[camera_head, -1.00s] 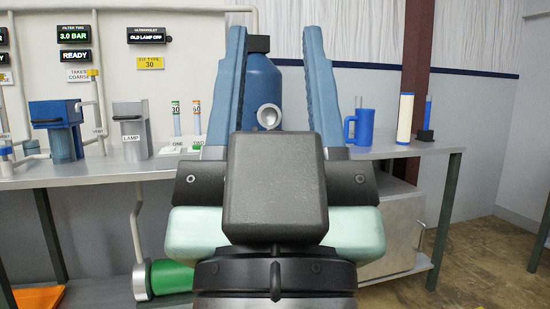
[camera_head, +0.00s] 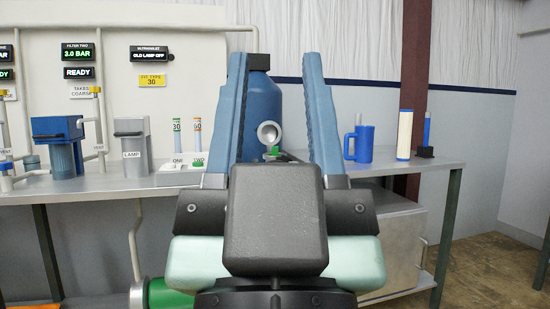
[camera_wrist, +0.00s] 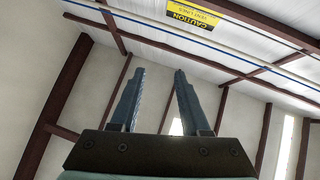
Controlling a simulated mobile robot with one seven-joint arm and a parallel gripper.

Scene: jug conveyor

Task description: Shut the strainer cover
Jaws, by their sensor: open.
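My gripper (camera_head: 274,60) is open and points upward in the middle of the head view, with nothing between its fingers. It is also open and empty in the wrist view (camera_wrist: 159,72). No part is labelled as the strainer, and I cannot tell which part is its cover. A green cylinder (camera_head: 172,299) with a grey end flange (camera_head: 138,296) lies low under the bench at the left. It is cut by the lower picture edge and partly hidden by my arm.
The bench (camera_head: 105,190) carries a blue filter housing (camera_head: 60,143), a grey lamp unit (camera_head: 132,145), a blue tank (camera_head: 262,105), a blue jug (camera_head: 359,144) and a white cylinder (camera_head: 405,135). A steel cabinet (camera_head: 400,250) stands below. Floor is open at right.

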